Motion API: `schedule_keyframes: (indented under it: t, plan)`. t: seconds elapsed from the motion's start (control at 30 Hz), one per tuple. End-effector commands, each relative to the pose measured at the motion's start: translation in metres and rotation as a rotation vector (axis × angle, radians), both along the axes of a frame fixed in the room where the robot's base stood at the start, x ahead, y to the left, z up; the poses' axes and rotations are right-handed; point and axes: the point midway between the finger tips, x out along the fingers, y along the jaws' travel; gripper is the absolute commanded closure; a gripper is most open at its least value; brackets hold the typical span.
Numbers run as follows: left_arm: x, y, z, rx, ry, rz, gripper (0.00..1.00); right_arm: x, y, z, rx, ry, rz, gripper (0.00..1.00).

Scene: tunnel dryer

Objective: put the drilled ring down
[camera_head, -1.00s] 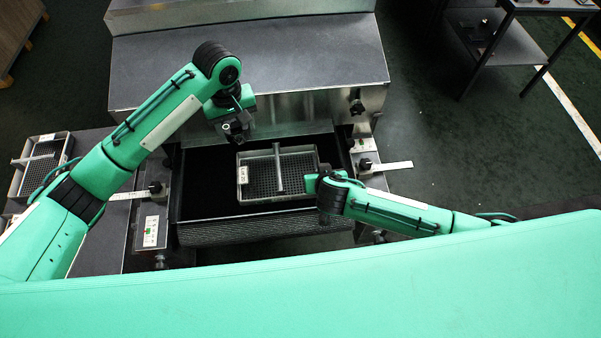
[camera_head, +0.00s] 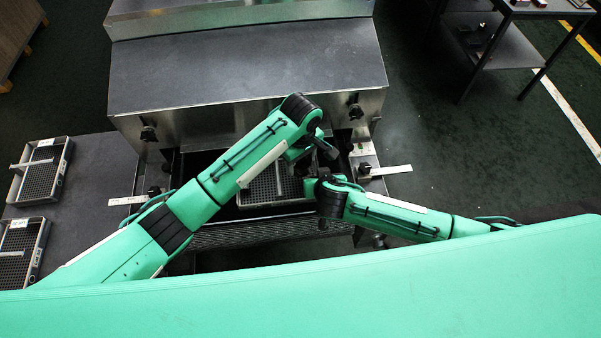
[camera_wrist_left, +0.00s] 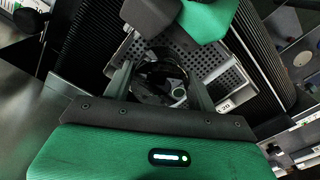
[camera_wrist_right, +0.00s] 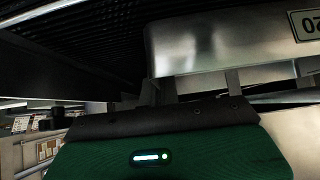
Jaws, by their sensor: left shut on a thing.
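The drilled ring (camera_wrist_left: 160,78) is a dark, glossy ring between the fingers of my left gripper (camera_wrist_left: 162,90). The left gripper is shut on it, above the perforated floor of a grey metal tray (camera_wrist_left: 225,82). In the head view this tray (camera_head: 248,196) sits on the dark belt at the dryer mouth, and my left arm covers much of it. The ring is hidden in the head view. My right gripper (camera_wrist_right: 195,88) is beside the tray's right end. Its fingers stand apart near the tray's metal wall, with nothing seen between them.
The tunnel dryer (camera_head: 245,65) stands behind the belt. Two more perforated trays, an upper one (camera_head: 61,170) and a lower one (camera_head: 38,245), lie on the dark table at the left. A side table (camera_head: 480,50) stands far right.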

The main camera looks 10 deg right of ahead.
Motion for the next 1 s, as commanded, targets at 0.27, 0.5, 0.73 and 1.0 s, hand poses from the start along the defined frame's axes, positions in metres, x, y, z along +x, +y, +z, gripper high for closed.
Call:
schedule_keyframes:
  t: [0.27,0.5,0.73,1.0]
  plan:
    - [0.001,-0.001,-0.024,-0.003,-0.003,-0.002,0.97,0.000,-0.001,-0.001,-0.002,0.002,-0.001,1.00]
    - [0.001,0.000,-0.050,-0.001,-0.002,-0.002,0.97,0.000,-0.001,-0.001,-0.002,0.002,-0.001,1.00]
    - [0.001,-0.001,-0.060,-0.004,-0.003,-0.003,0.97,0.000,-0.001,-0.001,-0.002,0.002,-0.001,1.00]
    - [0.000,0.000,-0.064,-0.002,-0.001,-0.002,0.39,0.000,-0.001,-0.001,-0.002,0.001,-0.001,1.00]
